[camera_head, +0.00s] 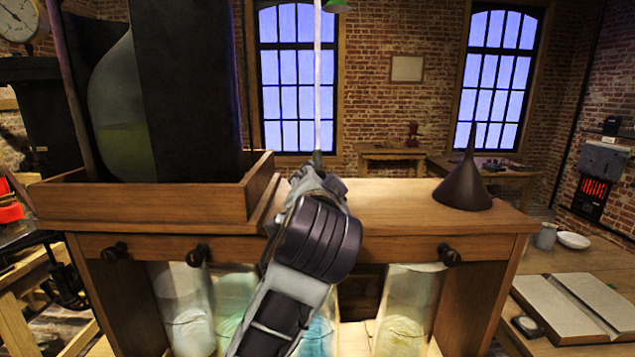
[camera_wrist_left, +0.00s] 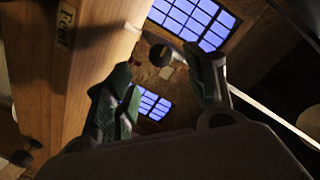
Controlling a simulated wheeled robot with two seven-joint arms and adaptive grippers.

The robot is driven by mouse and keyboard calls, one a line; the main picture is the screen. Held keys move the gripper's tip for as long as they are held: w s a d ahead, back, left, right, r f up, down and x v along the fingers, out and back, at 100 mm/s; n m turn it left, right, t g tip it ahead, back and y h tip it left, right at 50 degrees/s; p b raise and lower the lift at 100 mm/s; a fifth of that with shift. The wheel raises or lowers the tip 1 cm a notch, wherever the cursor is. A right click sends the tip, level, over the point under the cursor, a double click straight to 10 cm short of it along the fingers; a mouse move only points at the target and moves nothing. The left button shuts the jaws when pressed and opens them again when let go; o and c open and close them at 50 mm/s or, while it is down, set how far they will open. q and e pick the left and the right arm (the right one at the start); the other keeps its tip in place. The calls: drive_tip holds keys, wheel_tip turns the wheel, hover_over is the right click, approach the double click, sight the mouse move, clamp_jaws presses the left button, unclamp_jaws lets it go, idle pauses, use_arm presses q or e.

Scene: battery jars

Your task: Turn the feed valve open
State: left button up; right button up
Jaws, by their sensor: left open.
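The wooden bench (camera_head: 400,222) carries dark round knobs on its front: one at far left (camera_head: 114,252), a second beside it (camera_head: 198,255) and one at right (camera_head: 449,255). In the left wrist view a label reading "Feed" (camera_wrist_left: 66,25) is on the wooden face. A dark round knob (camera_wrist_left: 160,55) appears between the fingertips in that view; I cannot tell if they touch it. My left gripper (camera_wrist_left: 165,78) is open, with its two green-grey fingers apart. In the head view my left arm covers the bench's middle front and hides the fingertips. My right gripper is not in view.
Glass jars stand under the bench, such as one at left (camera_head: 182,310) and one at right (camera_head: 408,305). A dark cone (camera_head: 467,185) and a wooden tray (camera_head: 140,205) with a tall dark vessel stand on top. An open book (camera_head: 575,305) lies at right.

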use_arm(q)
drive_tip(key=shift+s+r, duration=0.15)
drive_tip(key=shift+s, duration=1.5)
